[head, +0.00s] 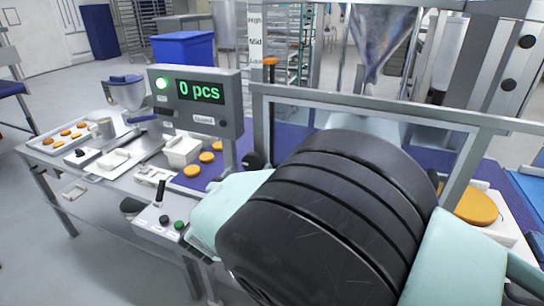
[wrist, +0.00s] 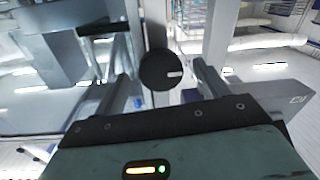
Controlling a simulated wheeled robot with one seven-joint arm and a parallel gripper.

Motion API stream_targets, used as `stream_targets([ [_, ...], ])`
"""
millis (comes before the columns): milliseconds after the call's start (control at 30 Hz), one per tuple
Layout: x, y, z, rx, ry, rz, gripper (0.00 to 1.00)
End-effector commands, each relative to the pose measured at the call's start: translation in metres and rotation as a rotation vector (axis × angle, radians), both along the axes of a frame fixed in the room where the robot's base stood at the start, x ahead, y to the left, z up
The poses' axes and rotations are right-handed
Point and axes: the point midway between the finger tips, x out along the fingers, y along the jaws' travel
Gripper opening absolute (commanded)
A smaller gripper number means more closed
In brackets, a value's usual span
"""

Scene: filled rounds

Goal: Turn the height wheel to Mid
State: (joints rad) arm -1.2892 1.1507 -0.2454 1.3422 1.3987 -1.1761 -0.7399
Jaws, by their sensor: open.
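The height wheel (wrist: 160,71) is a round black knob with a short white mark towards its right side in the wrist view. In the head view the wheel (head: 253,160) shows left of my arm, low on the machine's post. A label strip (head: 254,42) above reads High, Mid and a lowest word too small to read surely. An orange pointer (head: 270,62) stands level with that lowest label. My gripper (wrist: 161,84) is open, its fingers left and right of the wheel in the picture. I cannot tell the gap in depth. My arm hides the gripper in the head view.
A display box (head: 196,99) reading 0 pcs stands left of the wheel. A steel hopper (head: 382,40) hangs behind a grey frame bar (head: 390,106). Orange rounds lie on the purple belt (head: 186,181). A control box (head: 160,225) with buttons sits in front.

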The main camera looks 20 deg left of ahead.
Motion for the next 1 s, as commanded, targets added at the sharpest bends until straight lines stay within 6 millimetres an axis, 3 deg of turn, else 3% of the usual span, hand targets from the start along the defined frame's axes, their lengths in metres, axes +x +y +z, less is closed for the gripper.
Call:
stream_targets([
  [167,0.014,0.000,-0.001,0.000,0.000,0.001,0.74],
  [467,0.016,0.000,0.000,-0.001,0.000,0.001,0.74],
  [633,0.016,0.000,0.000,-0.001,0.000,0.001,0.32],
  [667,0.016,0.000,0.000,-0.001,0.000,0.001,0.29],
  [1000,0.016,0.000,-0.003,0.036,-0.002,0.001,0.29],
])
